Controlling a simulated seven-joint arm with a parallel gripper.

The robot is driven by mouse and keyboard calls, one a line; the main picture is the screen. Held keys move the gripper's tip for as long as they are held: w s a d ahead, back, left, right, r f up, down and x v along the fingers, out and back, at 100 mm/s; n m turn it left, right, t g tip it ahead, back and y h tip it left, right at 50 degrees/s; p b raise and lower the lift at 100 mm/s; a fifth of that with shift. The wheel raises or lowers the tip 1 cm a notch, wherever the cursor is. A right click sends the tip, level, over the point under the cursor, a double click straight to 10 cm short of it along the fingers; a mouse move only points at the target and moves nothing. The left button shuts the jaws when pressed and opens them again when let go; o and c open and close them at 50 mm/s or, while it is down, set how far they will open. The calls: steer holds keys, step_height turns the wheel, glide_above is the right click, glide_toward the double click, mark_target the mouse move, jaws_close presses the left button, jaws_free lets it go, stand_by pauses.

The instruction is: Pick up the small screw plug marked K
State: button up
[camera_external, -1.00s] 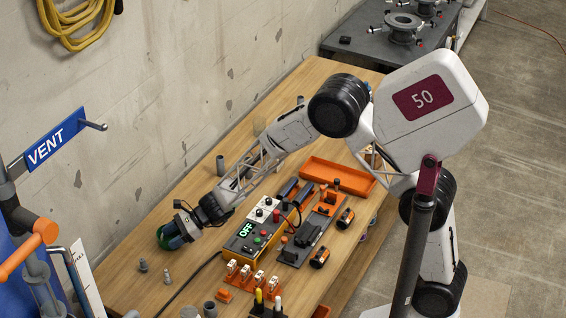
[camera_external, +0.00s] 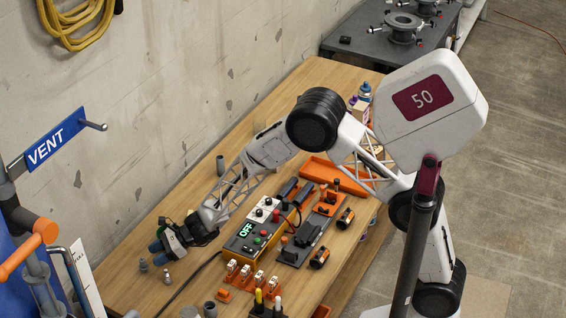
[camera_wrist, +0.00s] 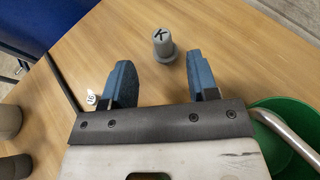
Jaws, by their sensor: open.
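The small grey screw plug marked K (camera_wrist: 162,46) stands upright on the wooden bench in the wrist view, its black letter on top. It lies just beyond the fingertips and roughly between them sideways. My gripper (camera_wrist: 163,78) is open, with nothing between its blue fingers. In the external view my gripper (camera_external: 162,250) is low near the bench's left part. Two small grey plugs stand near it, a left one (camera_external: 143,265) and a right one (camera_external: 166,280). Their letters are too small to read there, so I cannot tell which is K.
White-and-orange connectors (camera_external: 245,273) stand in front. In the wrist view, a white tag (camera_wrist: 91,99) lies beside the left finger.

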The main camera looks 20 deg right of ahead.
mark_target(143, 267)
steer(key=shift+a+f, duration=0.2)
steer(key=shift+a, duration=0.25)
steer(key=shift+x, duration=2.65)
steer(key=shift+w, duration=0.15)
steer(key=shift+c, duration=0.2)
jaws_close()
